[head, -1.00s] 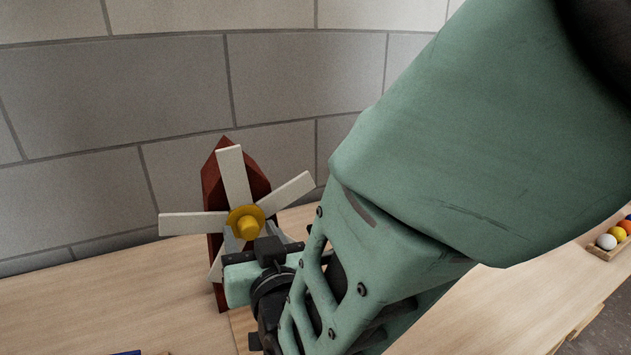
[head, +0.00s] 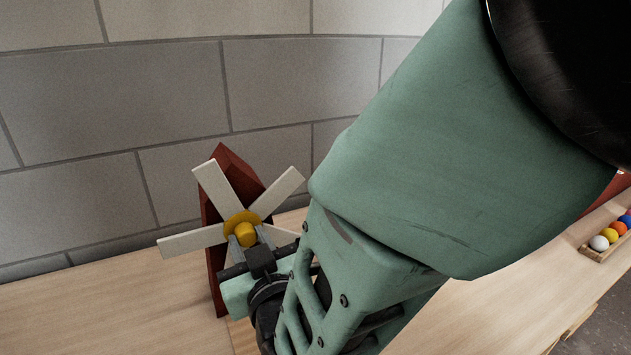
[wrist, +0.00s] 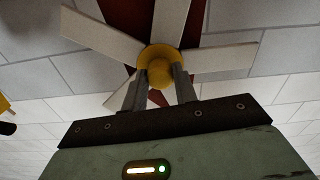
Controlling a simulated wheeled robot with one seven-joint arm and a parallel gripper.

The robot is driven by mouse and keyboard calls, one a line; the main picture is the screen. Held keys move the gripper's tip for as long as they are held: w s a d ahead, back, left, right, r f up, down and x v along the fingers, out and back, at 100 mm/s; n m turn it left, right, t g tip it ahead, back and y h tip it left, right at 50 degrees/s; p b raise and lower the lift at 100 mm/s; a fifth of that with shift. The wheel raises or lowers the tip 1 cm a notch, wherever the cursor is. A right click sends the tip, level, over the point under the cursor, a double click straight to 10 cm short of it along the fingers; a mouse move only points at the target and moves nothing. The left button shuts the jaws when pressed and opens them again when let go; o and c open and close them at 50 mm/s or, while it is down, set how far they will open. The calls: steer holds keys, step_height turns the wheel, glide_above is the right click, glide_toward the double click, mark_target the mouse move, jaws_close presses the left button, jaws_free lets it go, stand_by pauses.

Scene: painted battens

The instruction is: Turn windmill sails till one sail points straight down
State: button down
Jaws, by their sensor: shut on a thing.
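The windmill has a dark red body (head: 216,262) and several white sails around a yellow hub (head: 244,231). In the head view one sail (head: 217,187) points up and left, one (head: 277,192) up and right, and one (head: 190,241) left and slightly down. Another (head: 280,236) points right, partly behind my arm. The lower side of the wheel is hidden by my gripper. My gripper (head: 247,238) is shut on the yellow hub. In the wrist view the grey fingers (wrist: 160,80) stand on both sides of the hub's knob (wrist: 160,73), with sails fanning around it.
The windmill stands on a light wooden table (head: 110,305) before a grey block wall (head: 120,110). A small wooden tray (head: 603,251) of coloured balls lies at the far right. The table left of the windmill is clear.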

steer(key=shift+n+p, duration=0.65)
steer(key=shift+n, duration=0.85)
steer(key=c, duration=1.1)
jaws_free()
